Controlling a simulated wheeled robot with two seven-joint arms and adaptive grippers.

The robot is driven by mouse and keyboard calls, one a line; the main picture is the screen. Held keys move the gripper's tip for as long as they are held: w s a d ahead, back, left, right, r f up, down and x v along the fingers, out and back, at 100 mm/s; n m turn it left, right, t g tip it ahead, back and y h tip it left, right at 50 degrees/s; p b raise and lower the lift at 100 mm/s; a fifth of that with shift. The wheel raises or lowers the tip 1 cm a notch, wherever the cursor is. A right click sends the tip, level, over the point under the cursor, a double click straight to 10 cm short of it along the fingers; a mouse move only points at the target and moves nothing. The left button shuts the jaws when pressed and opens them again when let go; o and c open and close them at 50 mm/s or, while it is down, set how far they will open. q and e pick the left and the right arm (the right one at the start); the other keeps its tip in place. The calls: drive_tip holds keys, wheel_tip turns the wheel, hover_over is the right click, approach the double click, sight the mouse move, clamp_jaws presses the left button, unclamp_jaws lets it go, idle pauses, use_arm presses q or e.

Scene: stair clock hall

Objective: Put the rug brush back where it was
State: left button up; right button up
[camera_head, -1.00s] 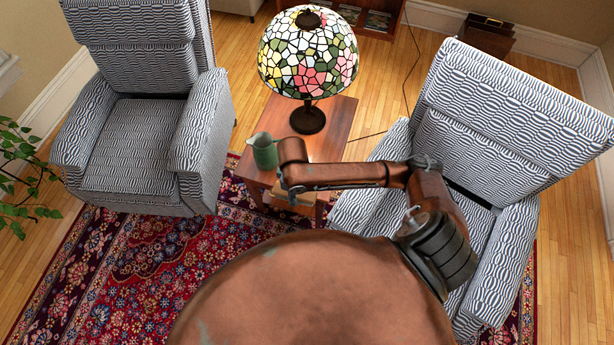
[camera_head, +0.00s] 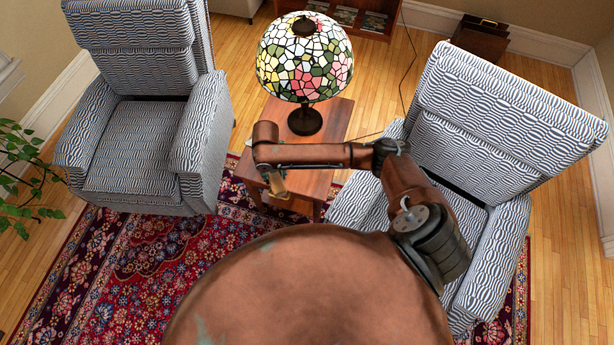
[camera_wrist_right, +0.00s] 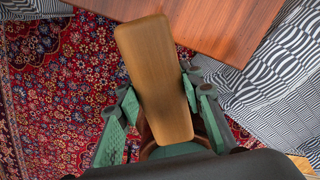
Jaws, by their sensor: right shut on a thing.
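The rug brush (camera_wrist_right: 157,75) shows in the right wrist view as a long wooden block with rounded corners, its bristles not visible. My right gripper (camera_wrist_right: 160,112) is shut on it, with green fingers at both sides. In the head view the brush (camera_head: 279,186) is a small tan piece below the end of my right arm, in front of the side table (camera_head: 335,118). The reddish wooden tabletop (camera_wrist_right: 232,22) lies beyond the brush in the wrist view; brush and table look apart there. My left gripper is not in view.
A stained-glass lamp (camera_head: 304,62) stands on the table, its cord running right. Patterned armchairs flank the table at left (camera_head: 140,150) and right (camera_head: 480,130). A red floral rug (camera_head: 130,270) covers the floor in front.

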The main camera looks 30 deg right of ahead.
drive_tip(key=shift+w+n, duration=0.35)
drive_tip(key=shift+n, duration=0.35)
drive_tip(key=d+f, duration=0.4)
drive_tip(key=d, duration=0.4)
drive_tip(key=b, duration=0.1)
hover_over(307, 177)
drive_tip(key=a, duration=0.1)
drive_tip(key=f, duration=0.4)
drive_tip(key=shift+w+a+f, duration=0.2)
drive_tip(key=shift+f, duration=0.15)
drive_tip(key=shift+d+f+b, duration=0.35)
drive_tip(key=shift+d+f, duration=0.2)
drive_tip(key=shift+f, duration=0.05)
drive_tip(key=shift+d+f+b, duration=0.1)
drive_tip(key=shift+f+b, duration=0.2)
drive_tip(key=shift+f, duration=1.3)
drive_tip(key=shift+f, duration=0.1)
drive_tip(key=o, duration=1.1)
